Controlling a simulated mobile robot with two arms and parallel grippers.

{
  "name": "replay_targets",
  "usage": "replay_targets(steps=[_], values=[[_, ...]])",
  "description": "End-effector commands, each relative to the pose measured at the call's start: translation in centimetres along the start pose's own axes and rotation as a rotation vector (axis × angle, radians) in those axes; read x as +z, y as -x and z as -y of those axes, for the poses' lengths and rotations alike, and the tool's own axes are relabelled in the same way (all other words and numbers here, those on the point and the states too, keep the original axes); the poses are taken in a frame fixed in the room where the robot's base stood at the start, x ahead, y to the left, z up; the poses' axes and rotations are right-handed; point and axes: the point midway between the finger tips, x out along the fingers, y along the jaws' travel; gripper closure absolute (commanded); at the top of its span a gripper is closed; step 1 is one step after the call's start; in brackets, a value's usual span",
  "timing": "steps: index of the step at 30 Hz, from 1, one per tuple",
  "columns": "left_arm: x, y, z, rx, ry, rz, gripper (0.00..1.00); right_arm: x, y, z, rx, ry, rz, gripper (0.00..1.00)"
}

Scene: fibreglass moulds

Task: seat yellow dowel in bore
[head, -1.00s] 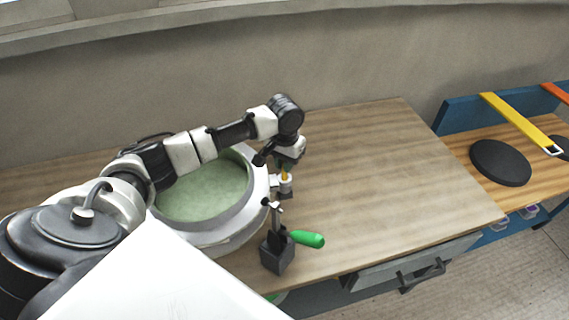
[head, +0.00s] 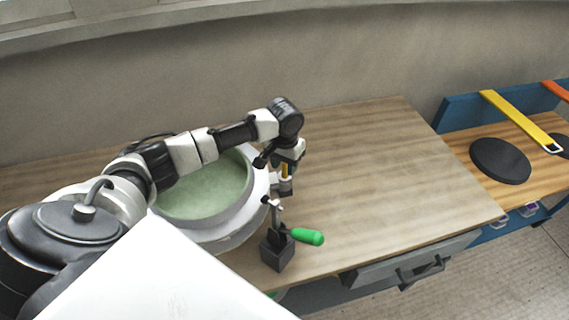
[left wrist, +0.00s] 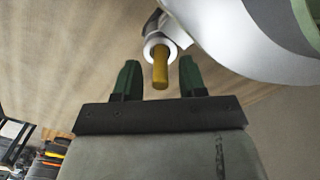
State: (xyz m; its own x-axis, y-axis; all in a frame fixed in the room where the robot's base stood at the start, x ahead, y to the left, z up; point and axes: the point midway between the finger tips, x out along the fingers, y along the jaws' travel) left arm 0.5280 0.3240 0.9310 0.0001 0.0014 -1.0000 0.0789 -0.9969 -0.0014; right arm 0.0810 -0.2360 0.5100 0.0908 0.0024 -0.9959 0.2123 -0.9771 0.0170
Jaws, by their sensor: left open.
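The yellow dowel (head: 284,170) stands upright at a small pale collar (head: 285,187) by the right rim of the round mould. In the left wrist view the dowel (left wrist: 160,70) has its far end inside the collar's white ring (left wrist: 152,43); how deep it goes is hidden. My left gripper (left wrist: 159,65) is open, with one green finger on each side of the dowel and a gap at both. In the head view the left gripper (head: 287,163) is above the collar. My right gripper is not in view.
The mould (head: 205,190) has a green inside and white rim. The wooden table (head: 385,180) is clear to the right. A black disc (head: 500,160) lies on another bench.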

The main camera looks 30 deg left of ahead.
Motion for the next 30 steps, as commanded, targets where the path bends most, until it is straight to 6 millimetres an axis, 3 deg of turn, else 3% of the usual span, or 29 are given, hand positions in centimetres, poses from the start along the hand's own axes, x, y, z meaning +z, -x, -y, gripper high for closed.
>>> replay_targets(steps=[5, 12, 18, 30], values=[[-0.1, 2.3, 0.0, 0.002, -0.001, -0.004, 0.59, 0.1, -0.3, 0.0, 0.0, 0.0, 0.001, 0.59], [-0.1, 7.5, 0.0, 0.001, 0.0, -0.005, 0.59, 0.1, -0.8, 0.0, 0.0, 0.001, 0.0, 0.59], [-0.1, 10.8, 0.0, 0.001, 0.0, -0.003, 0.59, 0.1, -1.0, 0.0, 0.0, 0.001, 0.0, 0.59], [0.0, 12.1, 0.0, 0.001, 0.0, 0.001, 0.59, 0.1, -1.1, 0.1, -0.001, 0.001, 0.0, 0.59]])
